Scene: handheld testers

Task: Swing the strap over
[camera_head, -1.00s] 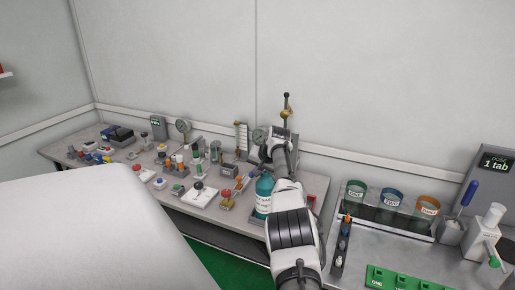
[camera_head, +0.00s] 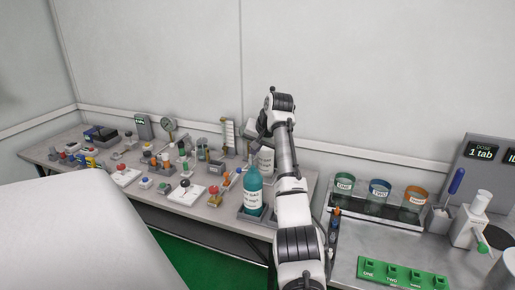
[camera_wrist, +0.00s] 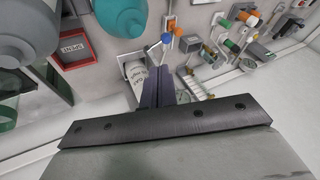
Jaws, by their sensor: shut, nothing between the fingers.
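I cannot make out a strap for certain in either view. In the wrist view, my gripper (camera_wrist: 165,77) is shut and empty, its dark fingers pointing down to the bench. A white labelled cylinder (camera_wrist: 137,80) lies by the fingertips in a grey holder; the fingers overlap it in the picture, and I cannot tell whether they touch it. In the head view, my arm bends down over the back right of the left bench, and its fingertips are hidden.
A teal bottle (camera_head: 253,194) stands near my arm and shows in the wrist view (camera_wrist: 122,16). A red tray marked SPENT (camera_wrist: 76,48) is at its left there. Several small devices crowd the left bench. Three labelled cups, including a green one (camera_head: 344,184), stand at right.

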